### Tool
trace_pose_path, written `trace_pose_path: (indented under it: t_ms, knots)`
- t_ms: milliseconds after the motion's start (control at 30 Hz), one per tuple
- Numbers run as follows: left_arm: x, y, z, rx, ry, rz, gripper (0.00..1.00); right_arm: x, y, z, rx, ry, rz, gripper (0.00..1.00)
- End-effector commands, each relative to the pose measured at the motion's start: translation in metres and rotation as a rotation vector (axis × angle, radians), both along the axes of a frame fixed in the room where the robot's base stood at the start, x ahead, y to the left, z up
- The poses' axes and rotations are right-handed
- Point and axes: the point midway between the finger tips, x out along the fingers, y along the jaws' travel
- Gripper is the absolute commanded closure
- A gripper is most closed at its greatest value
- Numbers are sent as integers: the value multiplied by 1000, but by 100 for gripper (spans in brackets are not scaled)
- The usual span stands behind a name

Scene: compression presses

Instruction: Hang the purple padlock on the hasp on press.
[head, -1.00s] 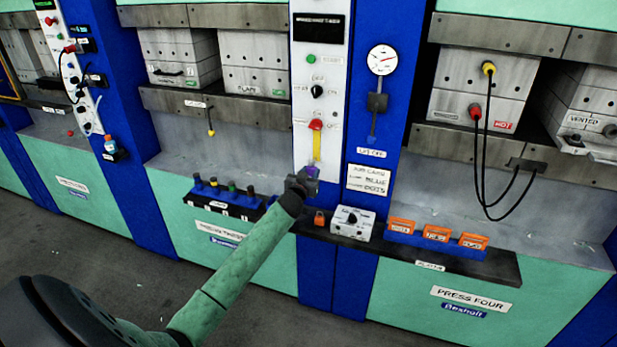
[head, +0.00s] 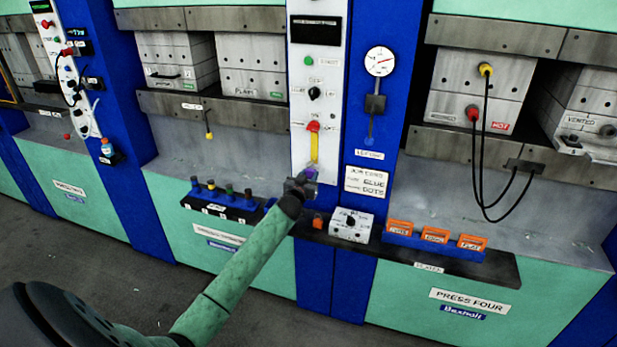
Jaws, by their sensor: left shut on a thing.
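The purple padlock (head: 311,173) is at the tip of my left gripper (head: 303,182), which is shut on it. Only a small part of the padlock shows; the gripper covers the rest. It is just below the yellow hasp (head: 315,149), which hangs under the red knob (head: 313,126) on the white control panel of the press. I cannot tell whether the padlock's shackle touches the hasp. My right gripper is not in view.
Below the gripper, a shelf (head: 400,250) holds an orange padlock (head: 318,221), a grey box with a dial (head: 351,225) and a blue rack of orange blocks (head: 433,240). A rack with several coloured pegs (head: 226,203) stands left. Black cables (head: 480,150) hang at right.

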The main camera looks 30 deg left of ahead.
Motion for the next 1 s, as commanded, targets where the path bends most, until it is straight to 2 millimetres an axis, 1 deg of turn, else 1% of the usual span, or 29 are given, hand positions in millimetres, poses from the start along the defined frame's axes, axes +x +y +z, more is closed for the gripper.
trace_pose_path:
  t_ms: [67, 100, 200, 467, 633, 733, 1000]
  knots:
    - [0, 0, 0, 0, 0, 0, 82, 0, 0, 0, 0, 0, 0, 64]
    - [0, 0, 0, 0, 0, 0, 58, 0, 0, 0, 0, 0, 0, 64]
    - [0, 0, 0, 0, 0, 0, 41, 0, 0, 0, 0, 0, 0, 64]
    - [0, 0, 0, 0, 0, 0, 41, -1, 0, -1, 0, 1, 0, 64]
    - [-8, -2, -3, 0, 1, 0, 41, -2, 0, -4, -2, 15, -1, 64]
    - [-19, -5, -4, 0, 0, -1, 41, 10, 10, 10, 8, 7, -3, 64]
    - [-55, -13, -3, -1, 0, -1, 41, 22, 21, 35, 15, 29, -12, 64]
